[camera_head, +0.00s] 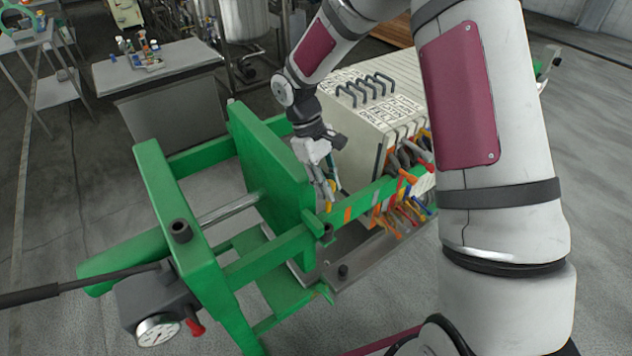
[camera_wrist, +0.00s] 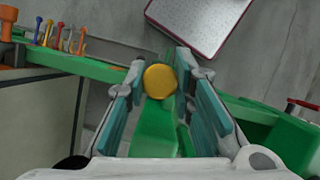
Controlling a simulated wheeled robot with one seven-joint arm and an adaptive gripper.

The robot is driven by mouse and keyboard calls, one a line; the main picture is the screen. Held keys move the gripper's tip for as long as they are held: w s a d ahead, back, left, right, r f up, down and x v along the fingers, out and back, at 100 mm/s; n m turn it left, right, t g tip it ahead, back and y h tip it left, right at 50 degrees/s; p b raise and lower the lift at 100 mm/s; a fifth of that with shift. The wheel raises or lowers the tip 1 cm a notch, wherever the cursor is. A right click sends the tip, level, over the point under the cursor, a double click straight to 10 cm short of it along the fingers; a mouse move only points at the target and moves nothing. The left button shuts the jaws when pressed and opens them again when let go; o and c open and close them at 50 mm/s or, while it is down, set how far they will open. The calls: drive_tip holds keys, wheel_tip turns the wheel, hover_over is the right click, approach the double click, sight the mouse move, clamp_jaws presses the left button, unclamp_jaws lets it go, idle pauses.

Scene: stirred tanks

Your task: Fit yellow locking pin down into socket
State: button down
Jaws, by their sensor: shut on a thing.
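My gripper (camera_head: 326,190) points down beside the green rail at the front of the plate stack. It is shut on the yellow locking pin (camera_head: 329,208), whose lower part shows just below the fingertips. In the wrist view, the pin's round yellow end (camera_wrist: 160,81) sits between the teal pads of my gripper (camera_wrist: 161,73). A small dark green collar (camera_head: 327,233), which looks like the socket, is on the green frame just below the pin. A gap seems to remain between them, but the exact alignment cannot be told. The socket is hidden in the wrist view.
The green press frame (camera_head: 265,165) holds white plates (camera_head: 385,100) with black handles. Several coloured valve levers (camera_head: 405,190) line the rail right of my gripper. A pressure gauge (camera_head: 158,330) hangs at front left. A grey cabinet (camera_head: 165,90) stands behind; open floor lies left.

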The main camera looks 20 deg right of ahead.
sight(327, 210)
drive_tip(key=shift+w, duration=0.1)
drive_tip(key=shift+a+f+b, duration=0.1)
drive_tip(key=shift+f+b, duration=0.2)
drive_tip(key=shift+f, duration=0.85)
drive_tip(key=shift+f+b, duration=0.4)
drive_tip(key=shift+f, duration=1.4)
drive_tip(key=shift+f+b, duration=0.4)
drive_tip(key=shift+f, duration=0.95)
drive_tip(key=shift+r, duration=1.1)
drive_tip(key=shift+f, duration=1.2)
idle(1.3)
